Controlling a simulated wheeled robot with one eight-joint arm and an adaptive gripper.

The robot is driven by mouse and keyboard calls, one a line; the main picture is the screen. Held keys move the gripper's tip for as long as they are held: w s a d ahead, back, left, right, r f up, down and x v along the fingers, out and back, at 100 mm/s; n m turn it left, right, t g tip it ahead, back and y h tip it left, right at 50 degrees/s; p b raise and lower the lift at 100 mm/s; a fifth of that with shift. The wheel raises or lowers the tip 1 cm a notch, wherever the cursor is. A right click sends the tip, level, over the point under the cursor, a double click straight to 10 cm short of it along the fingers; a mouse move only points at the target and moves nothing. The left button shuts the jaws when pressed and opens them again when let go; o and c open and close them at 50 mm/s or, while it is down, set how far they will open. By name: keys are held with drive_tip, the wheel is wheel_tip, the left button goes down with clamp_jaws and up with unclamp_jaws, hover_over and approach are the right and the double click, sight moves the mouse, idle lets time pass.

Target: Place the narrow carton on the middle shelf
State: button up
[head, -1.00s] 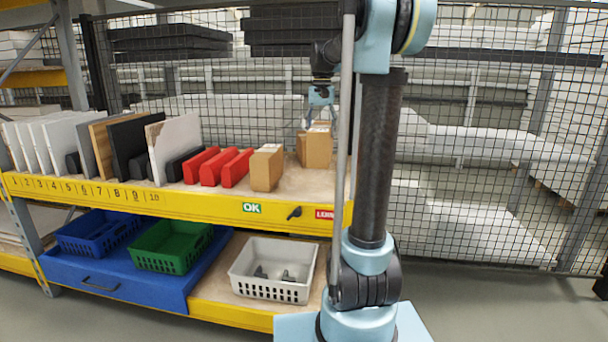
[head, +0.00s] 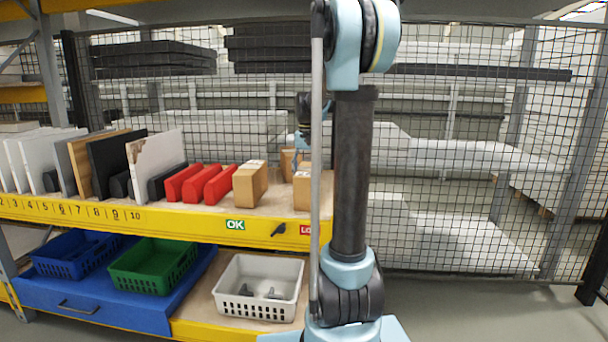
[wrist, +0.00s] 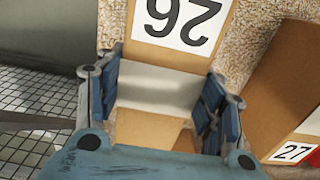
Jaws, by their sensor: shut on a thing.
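In the wrist view, my gripper (wrist: 165,95) is shut on a narrow brown carton (wrist: 185,62) with a white label reading 26. A pale band crosses the carton between the fingers. In the head view, my gripper (head: 303,143) is partly hidden behind my arm, over the right end of the shelf (head: 215,211) with the yellow front. Brown cartons stand there: one beside the red blocks (head: 250,184), one farther back (head: 289,164) and one near the front edge (head: 302,189). Which of the last two I hold is unclear here.
A carton labelled 27 (wrist: 295,125) lies close to the right finger. Red blocks (head: 205,184) and upright boards (head: 110,165) fill the shelf's left. Blue (head: 75,255), green (head: 152,268) and white (head: 260,289) baskets sit below. A mesh fence (head: 450,180) stands behind.

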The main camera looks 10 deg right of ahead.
drive_tip(key=o, duration=1.8)
wheel_tip(320, 180, up, 12)
drive_tip(key=shift+r, duration=0.1)
